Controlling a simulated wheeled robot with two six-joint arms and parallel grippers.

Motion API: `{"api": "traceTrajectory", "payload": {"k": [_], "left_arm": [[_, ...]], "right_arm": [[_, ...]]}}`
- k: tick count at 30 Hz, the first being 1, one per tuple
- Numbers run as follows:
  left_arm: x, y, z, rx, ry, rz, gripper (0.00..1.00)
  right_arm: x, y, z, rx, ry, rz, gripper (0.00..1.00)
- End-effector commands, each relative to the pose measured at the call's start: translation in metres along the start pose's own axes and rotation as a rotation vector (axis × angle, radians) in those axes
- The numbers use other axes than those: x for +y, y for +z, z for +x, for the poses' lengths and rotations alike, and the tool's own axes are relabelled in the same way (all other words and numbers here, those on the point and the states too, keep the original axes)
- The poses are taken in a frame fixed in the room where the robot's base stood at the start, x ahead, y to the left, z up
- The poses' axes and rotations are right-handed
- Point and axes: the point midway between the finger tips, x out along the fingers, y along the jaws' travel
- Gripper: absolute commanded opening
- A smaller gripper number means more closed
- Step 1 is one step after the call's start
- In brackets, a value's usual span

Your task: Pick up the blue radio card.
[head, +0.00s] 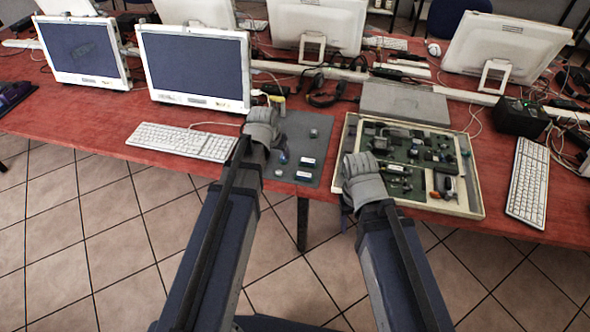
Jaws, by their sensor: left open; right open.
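A dark grey mat (322,122) lies on the red table. A small bluish piece (282,156) lies on it, close beside my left gripper; it may be the blue radio card, but it is too small to be sure. Two small white-and-dark pieces (307,162) and a small grey piece (314,133) also lie on the mat. My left gripper (262,122) is over the mat's left edge, open; its fingers are mostly hidden by its own body. My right gripper (359,170) is open, over the left edge of a shallow cream tray (457,212), with nothing seen in it.
The tray holds a green board and several dark parts. A grey flat case (405,102) lies behind it. Keyboards stand left (182,141) and right (528,182). White monitors (195,67) and loose cables line the back. A black box (520,117) stands right.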

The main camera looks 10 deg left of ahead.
Motion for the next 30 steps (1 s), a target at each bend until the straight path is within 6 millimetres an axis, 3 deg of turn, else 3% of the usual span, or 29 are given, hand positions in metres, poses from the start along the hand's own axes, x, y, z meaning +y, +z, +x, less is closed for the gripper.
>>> {"api": "traceTrajectory", "payload": {"k": [5,13,20,30], "left_arm": [[-0.001,0.000,0.003,0.002,0.000,-0.001,0.62],[0.000,0.000,0.027,0.001,0.000,-0.001,0.62],[0.000,-0.002,0.030,0.000,0.000,-0.001,0.62],[0.003,-0.009,0.072,0.000,0.000,-0.001,0.62]], "right_arm": [[0.000,-0.001,0.003,0.000,0.000,0.000,0.56],[-0.002,-0.002,0.025,0.000,0.000,0.000,0.56],[-0.003,-0.002,0.027,0.000,0.000,0.000,0.56],[-0.006,-0.004,0.062,0.000,0.000,-0.001,0.56]]}}
